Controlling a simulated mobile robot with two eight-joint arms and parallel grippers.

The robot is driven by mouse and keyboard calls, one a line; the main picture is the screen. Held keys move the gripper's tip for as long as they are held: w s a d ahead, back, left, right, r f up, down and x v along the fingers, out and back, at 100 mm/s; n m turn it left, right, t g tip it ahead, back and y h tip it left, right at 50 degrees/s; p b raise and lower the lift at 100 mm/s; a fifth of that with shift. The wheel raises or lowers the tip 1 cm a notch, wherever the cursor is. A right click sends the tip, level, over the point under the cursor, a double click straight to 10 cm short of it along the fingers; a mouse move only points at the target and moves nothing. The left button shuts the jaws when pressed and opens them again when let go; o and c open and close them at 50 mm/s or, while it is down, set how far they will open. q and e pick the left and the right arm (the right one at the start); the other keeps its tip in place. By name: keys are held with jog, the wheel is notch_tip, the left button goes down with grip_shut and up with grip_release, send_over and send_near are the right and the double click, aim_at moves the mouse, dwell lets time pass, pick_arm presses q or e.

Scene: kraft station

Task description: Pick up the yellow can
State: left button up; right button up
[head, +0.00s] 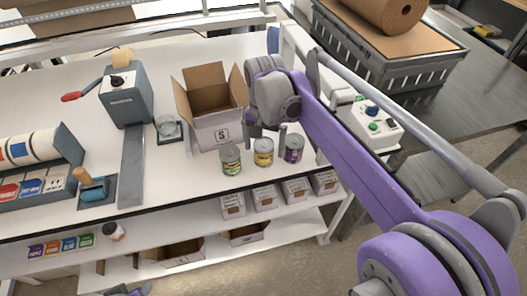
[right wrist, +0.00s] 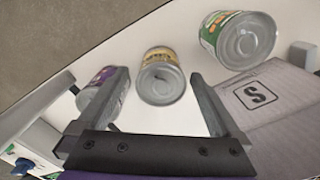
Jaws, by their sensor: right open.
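The yellow can (head: 263,153) stands on the white table near its front edge, between a green can (head: 230,160) and a purple can (head: 293,148). My right gripper (head: 268,131) is open, just above and behind the yellow can. In the right wrist view the yellow can (right wrist: 160,72) shows between the open fingers (right wrist: 160,76), apart from both. The purple can (right wrist: 103,88) is partly hidden by one finger, and the green can (right wrist: 238,38) is outside the other. A small part of my left gripper (head: 126,290) shows at the bottom edge; its jaws cannot be made out.
An open cardboard box (head: 215,132) marked S stands close behind the cans. A control box (head: 375,121) with knobs is at the right. Small boxes (head: 265,196) sit on the shelf below.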

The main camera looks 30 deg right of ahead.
notch_tip(320, 180, down, 3)
jog(key=shift+f, duration=0.2)
jog(key=shift+c, duration=0.3)
jog(key=c, duration=1.5)
jog(key=shift+r, duration=0.1)
